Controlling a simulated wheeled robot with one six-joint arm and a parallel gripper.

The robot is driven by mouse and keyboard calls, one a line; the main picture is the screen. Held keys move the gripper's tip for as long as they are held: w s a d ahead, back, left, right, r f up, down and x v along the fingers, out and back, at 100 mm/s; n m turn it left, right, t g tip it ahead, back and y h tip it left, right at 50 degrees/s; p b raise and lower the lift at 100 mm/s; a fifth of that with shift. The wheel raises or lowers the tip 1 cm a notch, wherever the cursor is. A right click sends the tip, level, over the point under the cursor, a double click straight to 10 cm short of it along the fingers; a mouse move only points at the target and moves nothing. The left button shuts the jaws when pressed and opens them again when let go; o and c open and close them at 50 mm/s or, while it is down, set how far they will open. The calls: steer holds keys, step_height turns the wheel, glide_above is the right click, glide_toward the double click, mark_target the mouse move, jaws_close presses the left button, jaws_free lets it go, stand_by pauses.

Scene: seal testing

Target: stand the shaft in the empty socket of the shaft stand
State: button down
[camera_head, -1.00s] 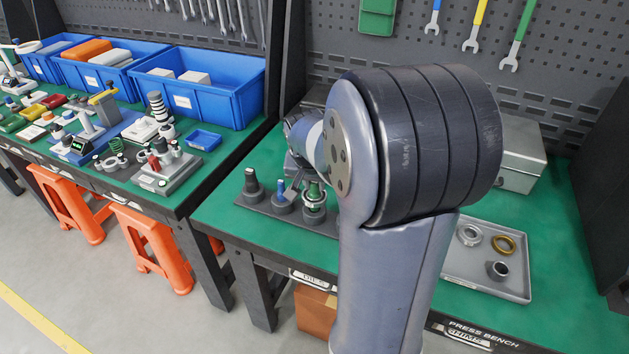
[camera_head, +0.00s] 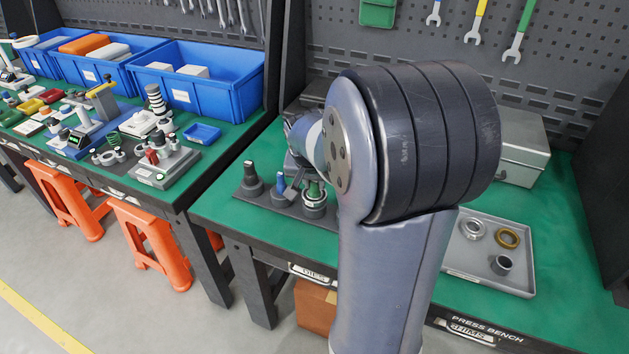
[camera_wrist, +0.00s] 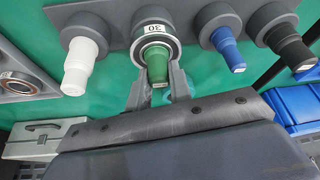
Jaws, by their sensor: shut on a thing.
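In the wrist view the dark grey shaft stand (camera_wrist: 113,15) carries a row of shafts. My gripper (camera_wrist: 160,88) is shut on the green shaft (camera_wrist: 157,66), one finger on each side of its tip end. The shaft's other end lies inside a silver and black ring (camera_wrist: 153,35) with a white tag reading 30. I cannot tell how deep it sits. White (camera_wrist: 80,65), blue (camera_wrist: 229,50) and black (camera_wrist: 288,47) shafts stand in sockets on both sides. In the head view the stand (camera_head: 263,199) shows left of my arm, which hides its right part. No bare socket shows.
A grey tray (camera_head: 520,281) with several rings lies right of my arm. A grey metal case (camera_head: 522,165) stands behind it. A second bench on the left holds blue bins (camera_head: 222,98). Green bench top (camera_head: 222,206) is clear around the stand's left end.

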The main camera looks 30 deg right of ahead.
steer(key=shift+f, duration=0.2)
stand_by(0.4)
steer(key=c, duration=1.6)
jaws_free()
steer(key=shift+o, duration=0.4)
steer(key=o, duration=0.5)
step_height(320, 180, up, 10)
steer(key=p, duration=0.7)
steer(key=shift+r, duration=0.15)
